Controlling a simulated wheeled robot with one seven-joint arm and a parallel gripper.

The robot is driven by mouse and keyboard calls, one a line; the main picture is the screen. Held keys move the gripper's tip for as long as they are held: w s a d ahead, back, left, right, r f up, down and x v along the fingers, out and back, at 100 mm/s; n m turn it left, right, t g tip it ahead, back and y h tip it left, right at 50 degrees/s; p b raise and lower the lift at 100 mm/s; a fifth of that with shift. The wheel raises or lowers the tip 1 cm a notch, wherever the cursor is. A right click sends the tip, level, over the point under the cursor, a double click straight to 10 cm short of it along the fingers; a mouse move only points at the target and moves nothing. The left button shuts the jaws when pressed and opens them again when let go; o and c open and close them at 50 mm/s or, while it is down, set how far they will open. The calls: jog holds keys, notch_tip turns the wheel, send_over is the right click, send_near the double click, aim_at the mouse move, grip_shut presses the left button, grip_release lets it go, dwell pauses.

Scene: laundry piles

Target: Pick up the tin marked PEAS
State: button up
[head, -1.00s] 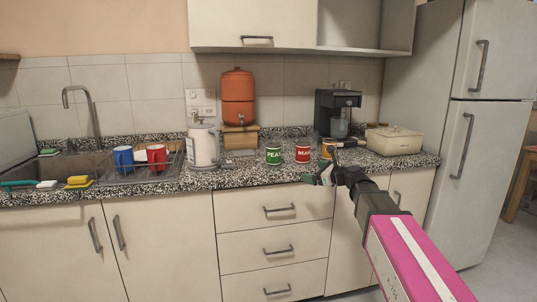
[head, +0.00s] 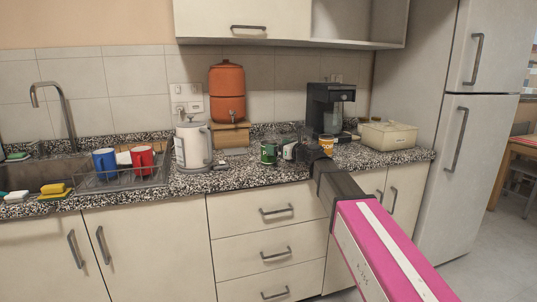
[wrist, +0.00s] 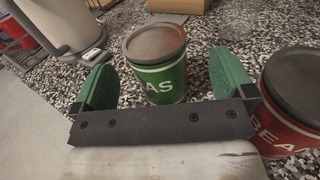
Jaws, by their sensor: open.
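The green tin marked PEAS (wrist: 166,82) stands upright on the speckled counter, with a dull grey lid; only "AS" of its label shows in the wrist view. It also shows in the head view (head: 268,155). My gripper (wrist: 163,65) is open, its two green finger pads to the left and right of the tin in the wrist view. I see gaps on both sides, and the fingers do not appear to touch it. In the head view my wrist and arm hide most of the gripper.
A red tin marked BEANS (wrist: 290,100) stands close beside my right finger. A white kettle (head: 193,147) is left of the tins.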

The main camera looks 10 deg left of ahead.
aim_at(268, 141)
jog(key=shift+s+x, duration=0.2)
jog(key=shift+x, duration=2.5)
jog(key=shift+a, duration=0.1)
jog(key=c, duration=1.1)
jog(key=shift+c, duration=0.8)
jog(key=shift+r, duration=0.2)
